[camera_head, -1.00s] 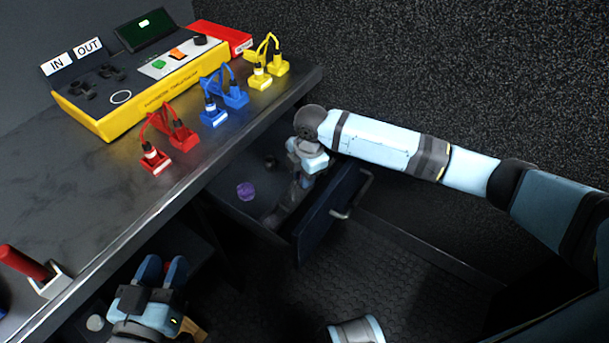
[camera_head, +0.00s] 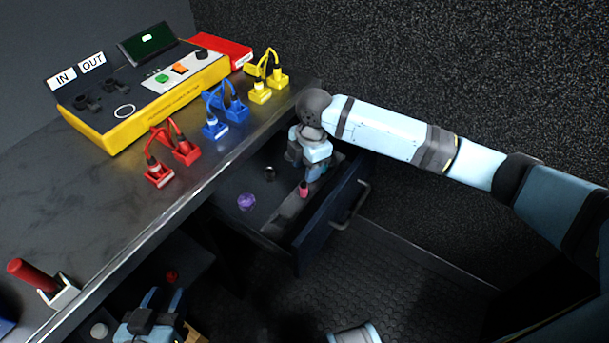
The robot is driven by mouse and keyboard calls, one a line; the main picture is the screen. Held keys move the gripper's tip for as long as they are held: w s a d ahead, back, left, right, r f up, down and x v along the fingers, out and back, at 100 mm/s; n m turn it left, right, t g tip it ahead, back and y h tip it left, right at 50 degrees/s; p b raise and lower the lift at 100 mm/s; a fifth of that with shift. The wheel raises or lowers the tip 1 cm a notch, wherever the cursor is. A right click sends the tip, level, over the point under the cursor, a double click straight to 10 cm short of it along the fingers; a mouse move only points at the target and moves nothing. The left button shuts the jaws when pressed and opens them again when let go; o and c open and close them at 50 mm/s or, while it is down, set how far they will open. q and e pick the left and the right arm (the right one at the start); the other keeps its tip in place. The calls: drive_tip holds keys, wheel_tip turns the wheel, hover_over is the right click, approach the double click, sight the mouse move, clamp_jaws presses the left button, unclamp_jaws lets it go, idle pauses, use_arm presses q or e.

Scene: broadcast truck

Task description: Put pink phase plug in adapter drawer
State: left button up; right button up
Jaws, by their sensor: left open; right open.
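The pink phase plug (camera_head: 304,188) shows inside the pulled-out dark drawer (camera_head: 317,223), just below my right gripper (camera_head: 308,177). The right gripper is open and points down into the drawer. I cannot tell whether its fingers still touch the plug. My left gripper (camera_head: 163,299) is open and empty at the lower left, over a dark surface below the bench.
A purple piece (camera_head: 246,201) and a small black piece (camera_head: 269,173) are in the drawer. A red round piece (camera_head: 172,275) lies near my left gripper. The bench (camera_head: 110,205) holds a yellow console (camera_head: 140,118) and red, blue and yellow cabled plugs.

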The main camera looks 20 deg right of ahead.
use_arm(q)
drive_tip(key=shift+s+a+f+g+y+p, duration=0.25)
drive_tip(key=shift+s+a+f+g, duration=0.1)
drive_tip(key=shift+f, duration=0.2)
drive_tip(key=shift+s+a+f+g+y+p, duration=0.25)
drive_tip(key=shift+a+f+g, duration=0.1)
drive_tip(key=shift+f, duration=0.2)
use_arm(e)
drive_tip(key=r, duration=0.4)
drive_tip(key=shift+w+d+r, duration=0.1)
drive_tip(key=shift+d+r, duration=0.2)
drive_tip(key=shift+r, duration=0.1)
